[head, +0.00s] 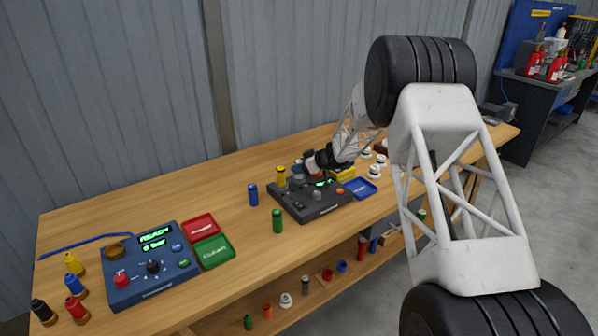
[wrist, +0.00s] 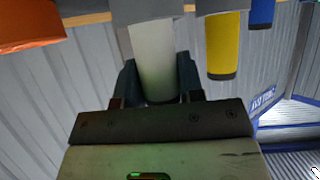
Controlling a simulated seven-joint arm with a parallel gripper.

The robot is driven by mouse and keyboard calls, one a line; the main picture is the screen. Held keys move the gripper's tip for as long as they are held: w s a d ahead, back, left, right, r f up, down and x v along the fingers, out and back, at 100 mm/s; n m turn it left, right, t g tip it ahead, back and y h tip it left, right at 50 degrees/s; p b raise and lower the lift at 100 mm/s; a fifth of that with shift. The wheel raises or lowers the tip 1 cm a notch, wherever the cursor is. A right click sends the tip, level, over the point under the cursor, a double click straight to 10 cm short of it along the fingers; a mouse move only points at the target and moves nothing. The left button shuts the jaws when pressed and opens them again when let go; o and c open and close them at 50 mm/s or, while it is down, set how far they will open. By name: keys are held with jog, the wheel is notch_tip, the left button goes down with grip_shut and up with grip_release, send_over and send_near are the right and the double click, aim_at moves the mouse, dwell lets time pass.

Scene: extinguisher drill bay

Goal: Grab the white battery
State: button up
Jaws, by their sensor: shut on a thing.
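The white battery (wrist: 156,68) is a pale cylinder in the middle of the wrist view, between the two dark fingers of my gripper (wrist: 157,84). The gripper is shut on it. A grey piece covers the battery's upper end in that view.
A blue tray (head: 360,188) lies right. A blue console (head: 150,266) with red (head: 200,226) and green (head: 213,251) trays is left.

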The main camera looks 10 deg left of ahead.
aim_at(299, 162)
jog(key=shift+r, duration=0.15)
jog(key=shift+r, duration=0.8)
notch_tip(299, 162, up, 2)
jog(key=s+d, duration=0.2)
jog(key=s, duration=0.5)
jog(key=s+d+r, duration=0.1)
jog(key=s+d, duration=0.2)
jog(key=s, duration=0.5)
jog(key=shift+d, duration=0.3)
jog(key=shift+d, duration=0.1)
